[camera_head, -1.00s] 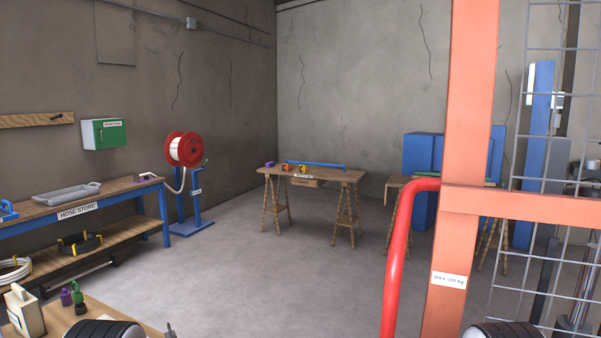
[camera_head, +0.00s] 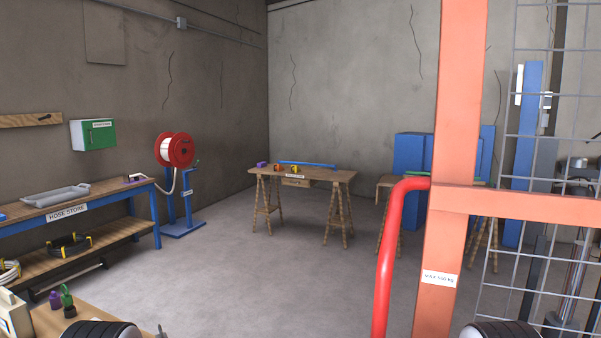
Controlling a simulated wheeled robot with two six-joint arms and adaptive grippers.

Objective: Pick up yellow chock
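A small yellow chock (camera_head: 296,169) sits on top of the wooden trestle table (camera_head: 322,175) at the back of the room. An orange block (camera_head: 279,168) and a purple block (camera_head: 262,164) stand to its left. A blue bar (camera_head: 310,164) lies behind it on the same table. The chock is far off and small, so its exact shape is hard to tell. Neither of my grippers shows; only rounded dark and white parts of my arms show at the bottom edge.
An orange post (camera_head: 448,150) and red rail (camera_head: 386,270) with wire mesh stand close on the right. The hose store bench (camera_head: 100,207) and red reel (camera_head: 180,150) line the left. A near table (camera_head: 90,318) is at bottom left. Open floor (camera_head: 260,260) leads to the trestle table.

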